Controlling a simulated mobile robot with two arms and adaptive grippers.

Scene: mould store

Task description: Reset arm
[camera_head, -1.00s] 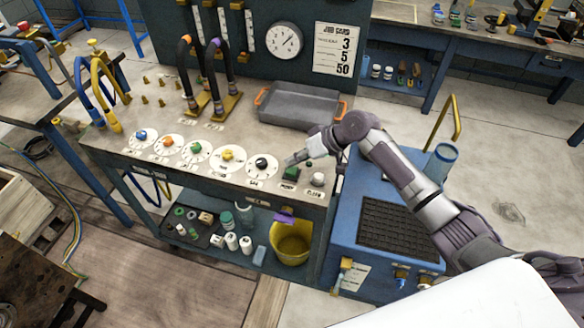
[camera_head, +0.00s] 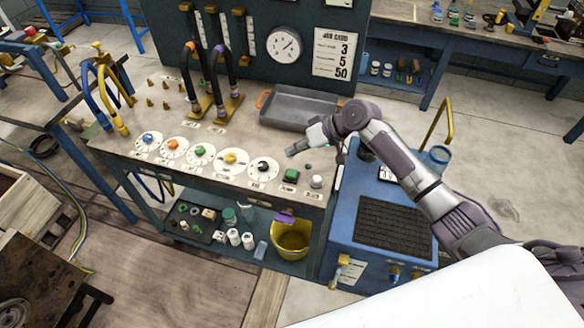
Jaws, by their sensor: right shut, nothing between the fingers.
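My right arm comes in from the lower right and reaches over the blue machine to the right end of the bench. My right gripper (camera_head: 296,148) is shut and empty. The dial with the black knob (camera_head: 263,168) lies below and left of the fingertips. My left gripper is not in view.
A grey tray with orange handles (camera_head: 298,107) stands behind the gripper. Several coloured-knob dials and upright hoses (camera_head: 224,85) are to the left. A yellow bucket (camera_head: 292,238) is on the lower shelf. The blue machine (camera_head: 347,222) stands under my arm.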

